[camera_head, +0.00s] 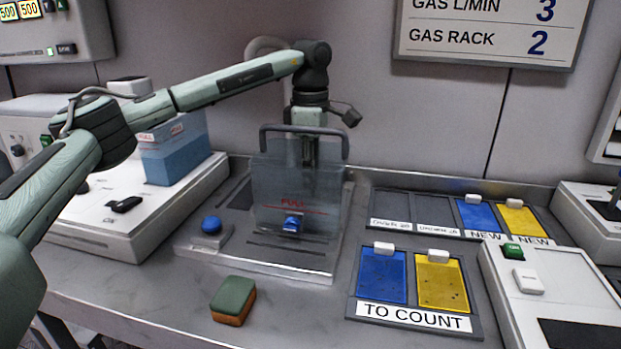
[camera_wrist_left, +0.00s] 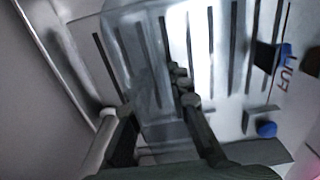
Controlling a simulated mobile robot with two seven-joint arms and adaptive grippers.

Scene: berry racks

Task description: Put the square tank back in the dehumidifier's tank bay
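A clear square tank (camera_head: 270,190) with a grey top handle (camera_head: 265,130), a red FULL mark and a blue tap (camera_head: 292,223) stands upright on a slotted grey tray (camera_head: 300,268) at the bench's middle. My left gripper (camera_head: 305,155) points down at the tank, seen partly through its clear wall. In the left wrist view the fingers (camera_wrist_left: 155,110) are apart, with slots below them; the FULL mark is at the right. Whether they touch the tank is unclear. A blue-filled tank (camera_head: 175,152) marked FULL stands on a white machine (camera_head: 150,215) at left. I cannot identify the dehumidifier's bay for certain. My right gripper is not in view.
A round blue button (camera_head: 211,224) is on the tray's left. A green-and-orange sponge (camera_head: 233,300) lies in front. A TO COUNT rack (camera_head: 415,320) and another card rack (camera_head: 410,205) lie right, beside a white device (camera_head: 530,270). The bench front is mostly clear.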

